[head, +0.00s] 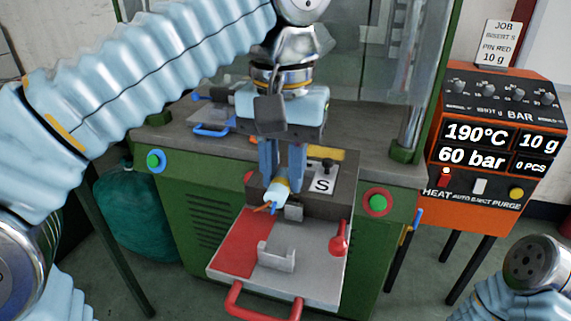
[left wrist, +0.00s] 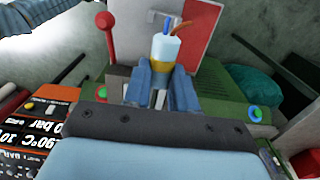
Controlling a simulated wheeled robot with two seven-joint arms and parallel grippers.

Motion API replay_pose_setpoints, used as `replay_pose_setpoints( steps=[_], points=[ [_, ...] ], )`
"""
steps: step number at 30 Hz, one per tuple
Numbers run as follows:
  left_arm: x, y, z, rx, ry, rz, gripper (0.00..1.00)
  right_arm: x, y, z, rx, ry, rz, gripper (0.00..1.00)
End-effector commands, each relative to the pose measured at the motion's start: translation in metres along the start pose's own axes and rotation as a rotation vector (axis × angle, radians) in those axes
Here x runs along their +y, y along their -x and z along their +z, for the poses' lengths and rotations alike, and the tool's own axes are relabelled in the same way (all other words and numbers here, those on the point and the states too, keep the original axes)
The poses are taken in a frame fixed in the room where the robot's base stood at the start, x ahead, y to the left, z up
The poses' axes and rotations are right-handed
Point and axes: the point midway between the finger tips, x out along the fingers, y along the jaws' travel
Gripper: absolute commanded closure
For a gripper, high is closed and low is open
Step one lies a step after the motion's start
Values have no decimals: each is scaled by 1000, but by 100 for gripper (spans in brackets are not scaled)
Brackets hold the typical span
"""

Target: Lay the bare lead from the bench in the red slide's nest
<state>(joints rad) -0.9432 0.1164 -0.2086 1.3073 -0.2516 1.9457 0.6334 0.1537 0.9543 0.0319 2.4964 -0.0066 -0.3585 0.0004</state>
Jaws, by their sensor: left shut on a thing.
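My left gripper (head: 283,182) is shut on the lead (head: 277,191), a pale cylinder with an orange and a blue wire end. The left wrist view shows the lead (left wrist: 166,50) between the fingers (left wrist: 160,82), its wires pointing away from the gripper. The red slide (head: 235,245) is drawn out at the machine's front; it has a red left part, a grey plate and a red loop handle (head: 262,303). The lead is held above the slide's rear edge. A grey bracket (head: 277,256) stands on the plate. I cannot tell whether the lead touches anything. My right gripper is out of the picture.
A dark block marked S (head: 322,185) stands behind the slide. A red knobbed lever (head: 338,240) rises at the slide's right. A blue handle (head: 212,130) lies on the bench (head: 180,118) at left. The orange control box (head: 485,150) stands at right.

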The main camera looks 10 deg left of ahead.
Motion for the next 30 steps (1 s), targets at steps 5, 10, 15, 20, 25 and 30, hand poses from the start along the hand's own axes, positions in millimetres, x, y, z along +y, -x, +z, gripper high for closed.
replay_pose_setpoints(
  steps=[5, 10, 15, 20, 25, 30],
  points=[
    [0, -17, 0, -1, 0, 0, 100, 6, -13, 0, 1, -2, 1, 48],
    [0, -31, 0, 0, -1, -1, 100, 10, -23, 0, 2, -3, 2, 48],
    [0, -44, 0, 0, -1, 0, 100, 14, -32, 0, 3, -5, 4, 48],
    [0, -57, 0, -1, 0, -1, 100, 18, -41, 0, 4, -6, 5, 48],
    [0, -70, 0, -1, -1, -1, 100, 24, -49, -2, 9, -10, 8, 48],
    [0, -78, 0, 1, -1, 0, 100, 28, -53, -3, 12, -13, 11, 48]
  ],
)
